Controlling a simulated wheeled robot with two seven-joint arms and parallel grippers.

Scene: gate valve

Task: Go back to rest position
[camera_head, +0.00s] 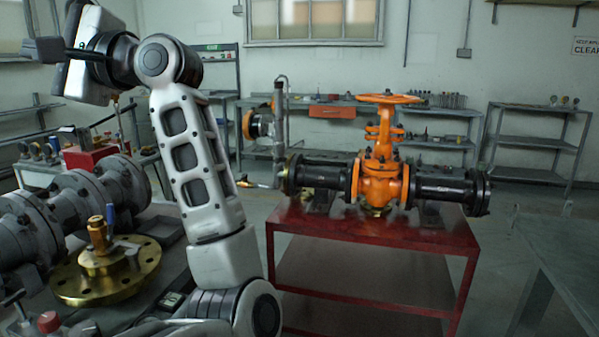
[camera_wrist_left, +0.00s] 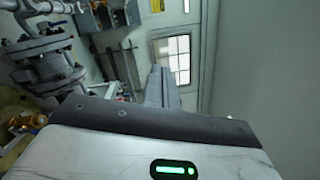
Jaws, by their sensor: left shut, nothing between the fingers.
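My left arm rises through the left half of the head view. Its gripper (camera_head: 40,48) is at the upper left, pointing left, shut and empty, held high above the bench items. In the left wrist view the closed fingers (camera_wrist_left: 161,86) stick out beyond the wrist housing, with nothing held. The orange gate valve (camera_head: 382,172) stands upright on the red table (camera_head: 370,230), its orange handwheel (camera_head: 388,98) on top. My left gripper is well away from the valve. My right gripper is not in view.
Grey flanged pipes (camera_head: 75,200) and a brass flange (camera_head: 105,270) lie at the left, below my left arm. A red toolbox (camera_head: 92,155) is behind them. Metal shelves (camera_head: 535,145) stand at the back right. A grey table (camera_head: 570,265) is at the right; floor shows beside the red table.

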